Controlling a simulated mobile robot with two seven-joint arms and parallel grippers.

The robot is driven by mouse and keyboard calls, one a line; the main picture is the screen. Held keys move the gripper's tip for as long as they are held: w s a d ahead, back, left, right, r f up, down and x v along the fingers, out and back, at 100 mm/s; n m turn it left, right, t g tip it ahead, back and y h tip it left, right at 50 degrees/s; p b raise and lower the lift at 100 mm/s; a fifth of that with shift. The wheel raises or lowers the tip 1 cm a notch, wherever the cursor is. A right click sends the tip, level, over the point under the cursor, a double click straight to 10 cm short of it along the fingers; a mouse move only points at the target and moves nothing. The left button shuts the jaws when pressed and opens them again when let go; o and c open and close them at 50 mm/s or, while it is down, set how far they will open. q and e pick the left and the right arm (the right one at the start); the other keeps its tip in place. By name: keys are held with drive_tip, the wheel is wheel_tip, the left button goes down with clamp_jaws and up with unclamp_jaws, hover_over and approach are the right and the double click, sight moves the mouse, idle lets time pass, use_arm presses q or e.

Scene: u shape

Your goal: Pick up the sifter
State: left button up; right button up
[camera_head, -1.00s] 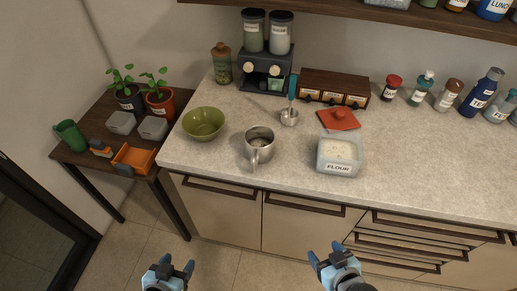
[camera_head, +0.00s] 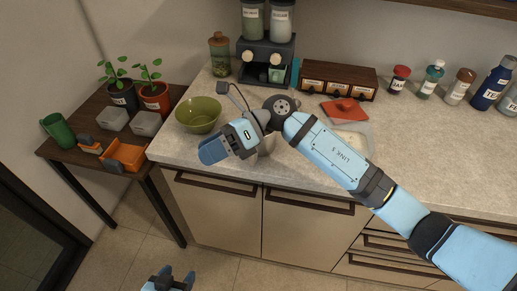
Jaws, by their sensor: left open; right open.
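The sifter, a metal cup with a side handle, stands on the counter. My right arm hides most of it; only a pale part of the sifter (camera_head: 268,146) shows under the wrist. My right gripper (camera_head: 212,150) is open, over the counter's front edge, left of the sifter and in front of the green bowl. Whether its fingers touch the sifter cannot be seen. My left gripper (camera_head: 177,276) is open and empty, low in front of the cabinets and well away from the counter top.
The green bowl (camera_head: 198,115) is close behind my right gripper. The flour container (camera_head: 352,139) is partly hidden behind my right forearm. The counter's right side (camera_head: 430,150) is clear.

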drive_tip(key=w+d+r+n+t+h+b, duration=0.1)
drive_tip(key=w+d+n+t+h+b, duration=0.4)
drive_tip(key=w+d+h, duration=0.8)
drive_tip(key=shift+m+t+h, duration=0.3)
drive_tip(key=shift+t+h, duration=0.2)
drive_tip(key=shift+h, duration=0.1)
drive_tip(key=f, duration=0.4)
drive_tip(key=a+f+p, duration=0.1)
drive_tip(key=f, duration=0.3)
drive_tip(key=f+p, duration=0.1)
drive_tip(key=f, duration=0.3)
drive_tip(key=shift+a, duration=0.4)
drive_tip(key=shift+f, duration=0.65)
clamp_jaws()
